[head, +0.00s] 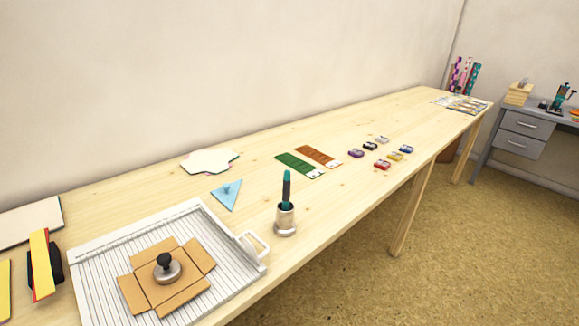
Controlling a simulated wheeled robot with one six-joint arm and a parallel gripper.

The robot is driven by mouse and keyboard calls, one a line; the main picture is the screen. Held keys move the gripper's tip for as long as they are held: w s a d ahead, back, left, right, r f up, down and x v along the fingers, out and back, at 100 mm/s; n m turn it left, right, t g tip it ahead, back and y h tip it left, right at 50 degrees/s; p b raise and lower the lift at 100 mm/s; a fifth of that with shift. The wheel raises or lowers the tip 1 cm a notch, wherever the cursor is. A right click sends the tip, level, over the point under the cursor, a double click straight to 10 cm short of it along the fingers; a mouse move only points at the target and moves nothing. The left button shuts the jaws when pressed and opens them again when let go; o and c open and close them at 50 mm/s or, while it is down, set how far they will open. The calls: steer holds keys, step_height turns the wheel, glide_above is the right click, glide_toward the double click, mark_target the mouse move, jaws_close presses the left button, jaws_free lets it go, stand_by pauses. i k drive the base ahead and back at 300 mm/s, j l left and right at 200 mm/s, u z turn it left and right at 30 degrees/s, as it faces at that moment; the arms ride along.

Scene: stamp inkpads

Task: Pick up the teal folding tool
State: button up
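The cup stands near the front edge of the long wooden table (345,205), just right of the white scoring board's handle. My gripper is not in view.
A white scoring board (100,275) holds an unfolded brown box with a metal knobbed weight (166,270). A light blue triangle (227,196) with a knob lies behind the cup. Green (296,163) and orange strips and several small inkpads lie farther along.

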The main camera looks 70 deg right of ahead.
mark_target(287, 179)
steer(key=z, duration=1.7)
